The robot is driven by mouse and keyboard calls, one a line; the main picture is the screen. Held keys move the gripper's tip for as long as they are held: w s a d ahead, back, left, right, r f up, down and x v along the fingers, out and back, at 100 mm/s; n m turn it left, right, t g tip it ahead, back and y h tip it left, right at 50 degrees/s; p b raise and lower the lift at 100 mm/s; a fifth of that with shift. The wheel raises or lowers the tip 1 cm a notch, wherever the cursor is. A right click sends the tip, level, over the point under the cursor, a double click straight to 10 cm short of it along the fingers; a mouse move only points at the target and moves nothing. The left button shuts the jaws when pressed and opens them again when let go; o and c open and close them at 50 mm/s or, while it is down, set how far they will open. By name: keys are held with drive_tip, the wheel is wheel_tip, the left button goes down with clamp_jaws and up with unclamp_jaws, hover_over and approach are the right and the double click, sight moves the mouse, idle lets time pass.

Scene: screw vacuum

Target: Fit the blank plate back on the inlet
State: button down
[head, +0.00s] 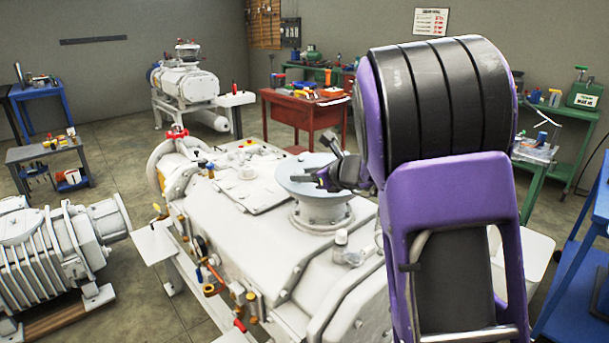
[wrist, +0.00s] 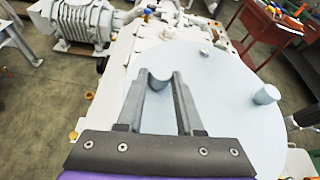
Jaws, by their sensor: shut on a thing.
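The blank plate (head: 300,168) is a pale blue-grey disc at the inlet (head: 320,210) on top of the white pump. It looks roughly level and centred over the inlet's neck; I cannot tell whether it touches the flange. In the wrist view the plate (wrist: 225,100) fills the middle, with a stub (wrist: 265,95) standing up at its right. My gripper (head: 326,178) is over the plate. In the wrist view my gripper (wrist: 160,82) is shut on a grip on the plate, mostly hidden between the fingertips. The inlet's opening is hidden under the plate.
The white pump body (head: 265,235) spreads around the inlet. A ribbed machine (head: 55,250) lies at left.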

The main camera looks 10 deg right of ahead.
drive_tip(key=shift+f+b, duration=0.25)
drive_tip(key=shift+b, duration=0.2)
drive_tip(key=c, duration=0.7)
unclamp_jaws()
drive_tip(key=shift+o, duration=1.2)
drive_tip(key=shift+f, duration=0.3)
drive_tip(key=p+v, duration=0.2)
drive_tip(key=v, duration=1.5)
drive_tip(key=shift+s+r, duration=0.2)
drive_tip(key=shift+r, duration=0.05)
drive_tip(key=shift+d, duration=0.15)
